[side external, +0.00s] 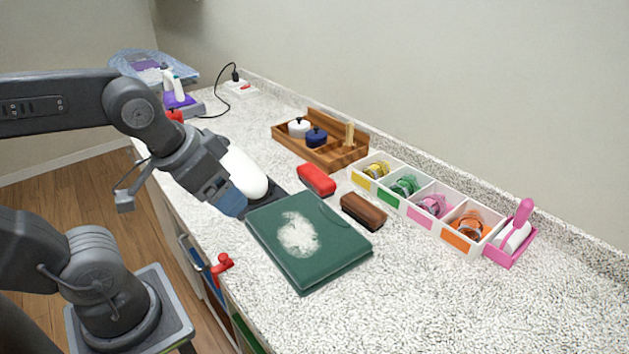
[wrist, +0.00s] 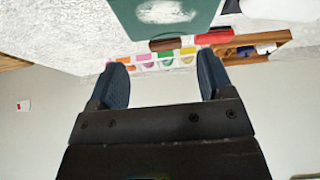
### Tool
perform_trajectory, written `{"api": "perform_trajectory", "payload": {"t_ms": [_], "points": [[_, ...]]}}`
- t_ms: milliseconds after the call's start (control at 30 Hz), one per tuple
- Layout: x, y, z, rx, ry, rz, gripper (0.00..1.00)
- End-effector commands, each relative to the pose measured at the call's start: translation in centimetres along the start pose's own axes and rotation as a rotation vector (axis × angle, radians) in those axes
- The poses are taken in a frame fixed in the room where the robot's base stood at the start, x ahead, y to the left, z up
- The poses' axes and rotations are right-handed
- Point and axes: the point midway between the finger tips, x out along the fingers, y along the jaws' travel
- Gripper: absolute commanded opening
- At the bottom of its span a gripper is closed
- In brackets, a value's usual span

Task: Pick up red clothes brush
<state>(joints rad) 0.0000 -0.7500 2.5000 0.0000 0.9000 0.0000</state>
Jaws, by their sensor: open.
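The red clothes brush (side external: 316,179) lies on the speckled counter behind the green folded towel and left of a brown brush. It also shows in the wrist view (wrist: 214,37), upside down near the top, beyond my fingertips. My gripper (side external: 228,200) is above the counter left of the green towel, apart from the red brush. In the wrist view my gripper (wrist: 162,72) has its two blue fingers wide apart with nothing between them.
The green towel (side external: 340,240) with a white patch lies in front. The brown brush (side external: 363,211) is beside it. A wooden tray (side external: 345,160), a row of coloured bins (side external: 449,240) and a pink lint roller holder (side external: 512,254) line the wall. A red clamp (side external: 222,264) sits at the front edge.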

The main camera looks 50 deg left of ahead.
Motion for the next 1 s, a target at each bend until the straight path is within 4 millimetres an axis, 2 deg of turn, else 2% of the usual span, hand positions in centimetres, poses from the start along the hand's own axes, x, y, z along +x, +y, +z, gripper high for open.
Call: {"api": "perform_trajectory", "payload": {"t_ms": [67,167,367,467,567,767,867,1000], "points": [[0.0,0.0,0.0,0.000,0.000,0.000,0.75],[0.0,0.0,0.0,0.000,0.000,0.000,0.83],[0.0,0.0,-0.1,-0.002,-0.001,-0.001,0.83],[0.0,-0.2,-0.8,-0.032,-0.012,-0.009,0.83],[0.1,-0.6,-2.8,-0.117,-0.043,-0.034,0.83],[2.0,-2.3,-9.3,-0.408,-0.120,-0.140,0.83],[3.8,-3.3,-12.6,-0.562,-0.146,-0.208,0.83],[7.3,-4.8,-16.6,-0.777,-0.164,-0.315,0.83]]}}
